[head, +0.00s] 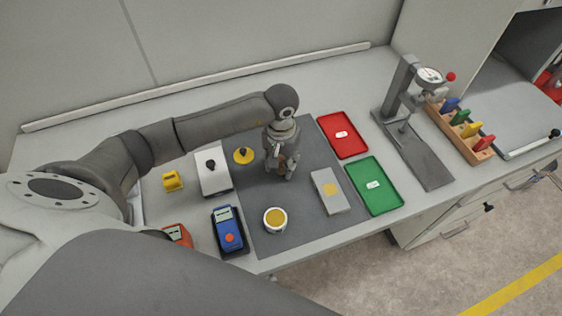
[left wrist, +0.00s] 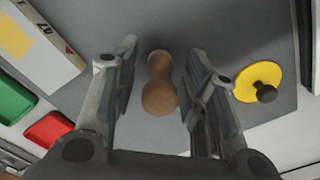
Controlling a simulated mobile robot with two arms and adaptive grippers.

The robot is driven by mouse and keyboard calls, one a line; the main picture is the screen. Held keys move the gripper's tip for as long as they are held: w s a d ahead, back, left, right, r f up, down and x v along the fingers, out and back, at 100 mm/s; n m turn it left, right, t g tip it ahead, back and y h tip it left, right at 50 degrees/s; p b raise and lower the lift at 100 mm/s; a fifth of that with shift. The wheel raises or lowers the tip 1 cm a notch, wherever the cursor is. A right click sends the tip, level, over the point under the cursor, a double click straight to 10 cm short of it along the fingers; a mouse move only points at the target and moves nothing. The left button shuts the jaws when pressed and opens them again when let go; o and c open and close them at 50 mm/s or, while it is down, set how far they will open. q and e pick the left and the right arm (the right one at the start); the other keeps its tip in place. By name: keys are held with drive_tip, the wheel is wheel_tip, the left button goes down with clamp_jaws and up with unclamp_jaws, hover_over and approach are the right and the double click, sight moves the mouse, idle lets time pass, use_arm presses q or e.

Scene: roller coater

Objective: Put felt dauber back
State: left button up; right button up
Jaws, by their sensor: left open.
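The felt dauber, with a rounded brown wooden handle, shows in the left wrist view (left wrist: 160,90) between my left gripper's fingers (left wrist: 160,98). Clear gaps show on both sides of it, so the gripper is open around it and not clasping it. In the head view my left gripper (head: 281,170) points down over the dark grey mat (head: 300,215), and only a sliver of brown handle shows between its fingers. The dauber's felt end is hidden. An open tin with yellow contents (head: 275,219) stands near the mat's front. My right gripper is out of view.
A yellow disc with a black knob (head: 243,155) lies just left of the gripper. A grey panel with a yellow patch (head: 330,191), a red tray (head: 342,135) and a green tray (head: 374,186) lie right. A gauge stand (head: 402,90) is farther right. A blue meter (head: 229,230) lies left.

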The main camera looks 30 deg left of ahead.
sight(281, 157)
use_arm(q)
drive_tip(key=shift+r, duration=0.2)
wheel_tip(281, 157, up, 11)
drive_tip(key=b, duration=0.4)
drive_tip(key=shift+f, duration=0.1)
drive_tip(key=shift+r, duration=0.55)
